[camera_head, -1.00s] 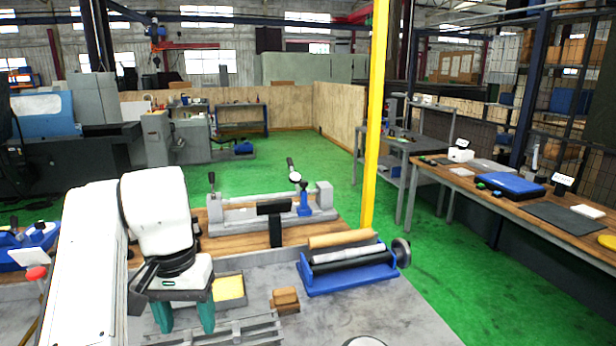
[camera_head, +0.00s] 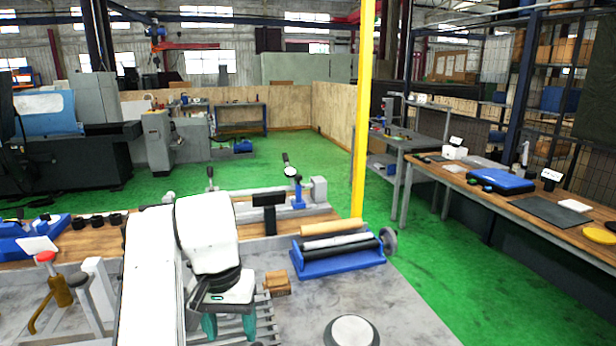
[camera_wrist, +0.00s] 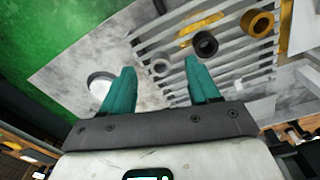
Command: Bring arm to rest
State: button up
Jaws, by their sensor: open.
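My arm is white and reaches down in the lower middle of the head view. My gripper (camera_head: 230,326) has teal fingers and sits above the slatted rack at the front of the grey bench. In the wrist view my gripper (camera_wrist: 156,88) shows its two fingers spread apart with nothing between them. Beyond the fingers, the slatted rack (camera_wrist: 232,62) carries a black ring (camera_wrist: 205,44), a brass ring (camera_wrist: 257,23) and a grey ring (camera_wrist: 161,67). A round white-topped thing (camera_wrist: 101,84) shows beside the left finger.
A blue roller stand (camera_head: 340,262) and a brown block (camera_head: 277,282) are on the bench. A round disc (camera_head: 351,331) lies at the front. A yellow post (camera_head: 362,120) rises behind. Green floor (camera_head: 440,250) is clear on the right.

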jog(key=d+f+m+t+h+b, duration=0.1)
jog(key=d+f+b, duration=0.1)
jog(key=d+f, duration=0.9)
jog(key=d+f+m+h+b, duration=0.1)
jog(key=d+f, duration=0.6)
jog(key=d, duration=0.7)
jog(key=s+d+f+b, duration=0.3)
jog(key=s+d+f, duration=0.65)
jog(key=d, duration=0.25)
jog(key=s+d+f+n+y+b, duration=0.1)
jog(key=s+f, duration=0.2)
jog(key=s, duration=0.9)
jog(key=s+d+f+y+b, duration=0.1)
jog(key=s+f, duration=0.3)
jog(key=s, duration=0.9)
jog(key=shift+d+n+b, duration=0.4)
jog(key=shift+d+b, duration=0.15)
jog(key=shift+d, duration=0.15)
